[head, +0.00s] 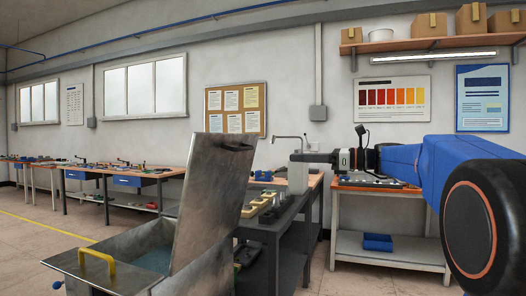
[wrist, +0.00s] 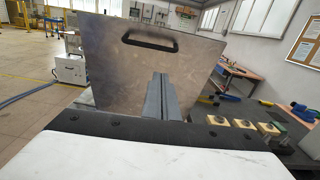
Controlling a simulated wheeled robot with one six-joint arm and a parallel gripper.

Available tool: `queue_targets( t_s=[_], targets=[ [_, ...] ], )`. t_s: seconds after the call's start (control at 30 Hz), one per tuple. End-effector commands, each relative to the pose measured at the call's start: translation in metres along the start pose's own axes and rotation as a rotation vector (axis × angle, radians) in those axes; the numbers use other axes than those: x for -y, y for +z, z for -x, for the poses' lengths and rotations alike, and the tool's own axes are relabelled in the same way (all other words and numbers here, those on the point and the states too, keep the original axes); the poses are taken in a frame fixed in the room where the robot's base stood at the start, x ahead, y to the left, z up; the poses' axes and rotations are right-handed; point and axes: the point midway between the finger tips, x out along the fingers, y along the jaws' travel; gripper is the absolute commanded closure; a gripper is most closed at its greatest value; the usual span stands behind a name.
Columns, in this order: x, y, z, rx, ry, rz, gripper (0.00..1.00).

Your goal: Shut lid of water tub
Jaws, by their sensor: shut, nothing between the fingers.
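The water tub (head: 125,280) stands at the lower left of the head view, with dark water showing inside. Its grey metal lid (head: 210,195) is raised, tilted slightly to the right. The lid (wrist: 110,75) fills the middle of the wrist view, with a dark slot-shaped handle (wrist: 150,41) near its top edge. My gripper (head: 296,158) is shut and empty, to the right of the lid in the head view. In the wrist view my gripper's fingers (wrist: 158,80) point at the lid face below the handle. Whether they touch it I cannot tell.
A yellow handle (head: 97,262) sits on the tub's left cover. A dark bench (head: 275,230) with yellowish blocks (wrist: 242,124) stands right of the lid.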

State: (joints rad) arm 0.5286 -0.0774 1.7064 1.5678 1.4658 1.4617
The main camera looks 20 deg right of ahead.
Motion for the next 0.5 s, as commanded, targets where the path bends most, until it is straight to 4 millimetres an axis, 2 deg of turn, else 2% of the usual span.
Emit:
queue_targets(
  t_s=[0.03,0.1,0.23,0.5],
  targets=[
    [0.009,0.007,0.004,0.025,-0.005,-0.022,1.0],
    [0.015,0.013,0.007,0.048,-0.006,-0.043,1.0],
    [0.017,0.017,0.004,0.06,-0.005,-0.054,1.0],
    [0.016,0.018,-0.031,0.058,-0.002,-0.053,1.0]
  ],
)
